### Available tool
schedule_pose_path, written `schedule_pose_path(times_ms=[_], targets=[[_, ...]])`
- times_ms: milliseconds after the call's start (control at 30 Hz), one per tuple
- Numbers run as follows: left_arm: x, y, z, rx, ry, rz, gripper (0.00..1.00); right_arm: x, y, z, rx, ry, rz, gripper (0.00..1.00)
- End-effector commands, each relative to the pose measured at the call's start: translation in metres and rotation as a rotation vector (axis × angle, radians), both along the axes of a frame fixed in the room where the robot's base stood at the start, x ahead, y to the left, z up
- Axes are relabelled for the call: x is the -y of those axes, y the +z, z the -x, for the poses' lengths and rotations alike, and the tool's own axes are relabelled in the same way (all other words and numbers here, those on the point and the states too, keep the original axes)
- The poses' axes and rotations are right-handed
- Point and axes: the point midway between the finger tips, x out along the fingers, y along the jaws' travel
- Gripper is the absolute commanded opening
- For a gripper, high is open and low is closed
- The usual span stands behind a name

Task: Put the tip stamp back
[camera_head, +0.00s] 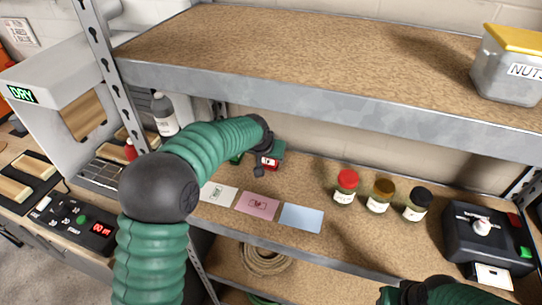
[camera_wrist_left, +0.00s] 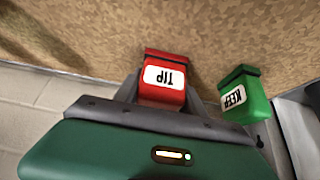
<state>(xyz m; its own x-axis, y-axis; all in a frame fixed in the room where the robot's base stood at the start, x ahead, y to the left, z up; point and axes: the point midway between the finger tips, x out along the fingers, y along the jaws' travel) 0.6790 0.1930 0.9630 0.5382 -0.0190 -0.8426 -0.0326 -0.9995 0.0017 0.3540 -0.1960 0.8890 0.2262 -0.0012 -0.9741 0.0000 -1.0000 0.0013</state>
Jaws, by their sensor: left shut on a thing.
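The red tip stamp (camera_wrist_left: 166,78) is between the fingers of my left gripper (camera_wrist_left: 165,100) in the left wrist view, its TIP label upside down in the picture. In the head view the tip stamp (camera_head: 270,161) shows at the end of my left arm (camera_head: 263,165), over the back of the middle shelf. I cannot tell whether it touches the shelf. The green KEEP stamp (camera_wrist_left: 243,97) stands beside it; in the head view it (camera_head: 236,159) is mostly hidden behind my arm. My right gripper (camera_head: 402,293) shows only partly at the bottom edge; its fingers are unclear.
In front lie a white card (camera_head: 218,193) with a green mark, a pink card (camera_head: 257,205) with a red mark and a blue card (camera_head: 301,217). Three jars (camera_head: 379,196) and a black device (camera_head: 488,238) stand to the right. The upper shelf (camera_head: 300,90) overhangs.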

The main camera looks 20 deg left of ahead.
Motion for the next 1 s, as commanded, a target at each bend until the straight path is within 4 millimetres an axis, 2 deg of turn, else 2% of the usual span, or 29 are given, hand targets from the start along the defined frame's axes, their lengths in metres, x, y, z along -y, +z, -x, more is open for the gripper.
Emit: schedule_pose_path(times_ms=[33, 200, 533, 833, 1000], targets=[[0.0, 0.0, 0.0, -0.001, 0.0, 0.0, 0.48, 0.0, 0.0, 0.0, 0.0, 0.0, 0.0, 0.36], [0.0, 0.0, 0.001, -0.001, 0.0, 0.0, 0.69, 0.0, 0.0, 0.0, 0.0, 0.0, 0.0, 0.36], [0.0, 0.004, 0.003, -0.001, 0.0, 0.0, 0.69, 0.0, 0.0, 0.0, 0.0, 0.0, 0.0, 0.36], [-0.001, 0.053, 0.033, 0.003, 0.0, 0.0, 0.69, 0.0, 0.002, 0.0, 0.0, 0.0, 0.0, 0.36], [-0.002, 0.063, 0.041, -0.001, 0.0, 0.0, 0.69, 0.0, 0.002, 0.0, 0.0, 0.0, 0.0, 0.36]])
